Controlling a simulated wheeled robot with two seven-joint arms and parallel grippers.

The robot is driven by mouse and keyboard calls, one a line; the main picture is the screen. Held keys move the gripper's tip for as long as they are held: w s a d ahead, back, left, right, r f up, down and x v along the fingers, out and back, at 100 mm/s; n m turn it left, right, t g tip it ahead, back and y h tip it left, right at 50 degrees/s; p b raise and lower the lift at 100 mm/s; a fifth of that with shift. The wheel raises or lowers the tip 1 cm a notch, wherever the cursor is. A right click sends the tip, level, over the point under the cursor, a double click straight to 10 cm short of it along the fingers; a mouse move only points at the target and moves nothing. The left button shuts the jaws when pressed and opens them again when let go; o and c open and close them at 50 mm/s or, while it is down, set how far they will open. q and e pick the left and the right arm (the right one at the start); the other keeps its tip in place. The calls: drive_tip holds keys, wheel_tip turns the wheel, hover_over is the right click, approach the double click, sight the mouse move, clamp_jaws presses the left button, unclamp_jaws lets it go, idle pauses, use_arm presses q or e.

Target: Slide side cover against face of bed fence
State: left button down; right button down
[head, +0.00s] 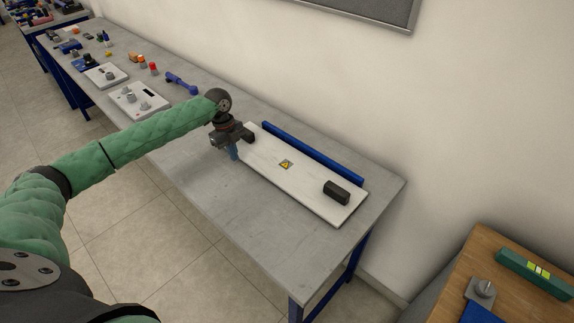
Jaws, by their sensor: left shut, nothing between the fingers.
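The side cover (303,176) is a flat white panel with a yellow warning label and a black block-like handle (336,192) near its right end. A second black handle (249,137) shows near its left end, partly behind my gripper. The cover lies flat on the grey bench. The bed fence (312,152) is a long blue bar along the cover's wall-side edge; I cannot tell whether they touch. My left gripper (234,154) is shut and empty, pointing down at the cover's left end, by its near corner. I cannot tell whether it touches the cover. My right gripper is out of view.
The grey bench (205,171) is clear in front of the cover. White plates (138,99) and small parts lie farther left, with a blue tool (181,83) near the wall. A wooden table (520,300) with a green level (535,273) stands at lower right.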

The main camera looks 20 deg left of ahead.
sight(236, 167)
use_arm(q)
drive_tip(key=shift+f, duration=0.85)
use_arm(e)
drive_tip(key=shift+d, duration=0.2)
use_arm(q)
drive_tip(key=shift+s+f, duration=0.1)
drive_tip(key=shift+f, duration=0.7)
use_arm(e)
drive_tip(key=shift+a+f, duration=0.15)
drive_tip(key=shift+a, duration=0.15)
use_arm(q)
drive_tip(key=shift+s+d+f, duration=0.1)
drive_tip(key=shift+f, duration=0.1)
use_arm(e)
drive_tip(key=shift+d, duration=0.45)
